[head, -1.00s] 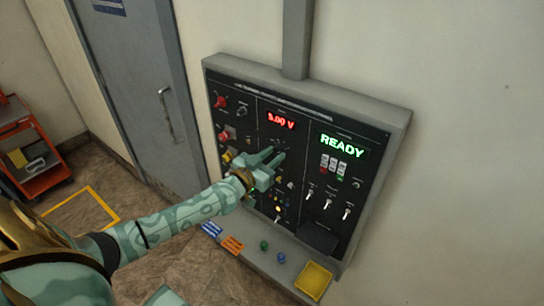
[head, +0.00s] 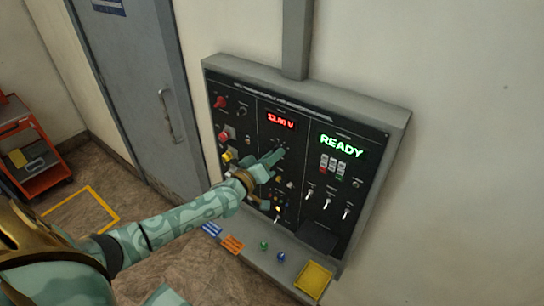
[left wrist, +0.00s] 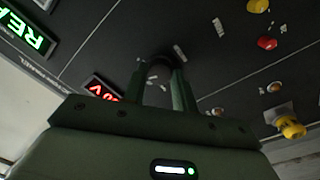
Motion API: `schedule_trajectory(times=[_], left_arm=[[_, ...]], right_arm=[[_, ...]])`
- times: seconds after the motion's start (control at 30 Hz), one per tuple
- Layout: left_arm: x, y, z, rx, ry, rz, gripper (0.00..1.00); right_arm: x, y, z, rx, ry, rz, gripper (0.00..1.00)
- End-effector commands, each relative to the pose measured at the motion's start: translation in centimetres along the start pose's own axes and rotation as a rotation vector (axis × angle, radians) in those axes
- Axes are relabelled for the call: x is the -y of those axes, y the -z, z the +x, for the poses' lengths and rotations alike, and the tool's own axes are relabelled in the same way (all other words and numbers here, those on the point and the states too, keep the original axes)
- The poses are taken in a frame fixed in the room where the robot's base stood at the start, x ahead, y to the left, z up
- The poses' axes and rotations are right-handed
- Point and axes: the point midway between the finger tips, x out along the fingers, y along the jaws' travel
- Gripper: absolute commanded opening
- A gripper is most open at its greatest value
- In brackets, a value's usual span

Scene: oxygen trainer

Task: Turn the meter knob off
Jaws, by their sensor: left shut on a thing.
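The meter knob (left wrist: 158,70) is a dark round knob on the black panel, below the red meter display (head: 281,121). The display shows a reading of about 12 V in the head view, with the last digits blurred. My left gripper (head: 280,154) reaches the panel and is shut on the knob. In the left wrist view its two fingers (left wrist: 160,82) stand on either side of the knob. In the head view the fingers hide the knob. My right gripper is not in view.
The grey-framed panel (head: 376,135) carries a green READY display (head: 341,146), toggle switches (head: 327,203) and red and yellow knobs at its left. A red cart (head: 35,160) stands far left.

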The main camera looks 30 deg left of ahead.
Motion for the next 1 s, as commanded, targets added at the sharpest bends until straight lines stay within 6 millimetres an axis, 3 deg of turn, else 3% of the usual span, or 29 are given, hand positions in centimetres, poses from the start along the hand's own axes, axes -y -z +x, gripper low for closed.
schedule_trajectory(times=[1.0], left_arm=[[-0.09,-0.1,-0.02,-0.046,0.004,-0.961,0.05]], right_arm=[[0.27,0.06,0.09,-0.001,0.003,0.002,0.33]])
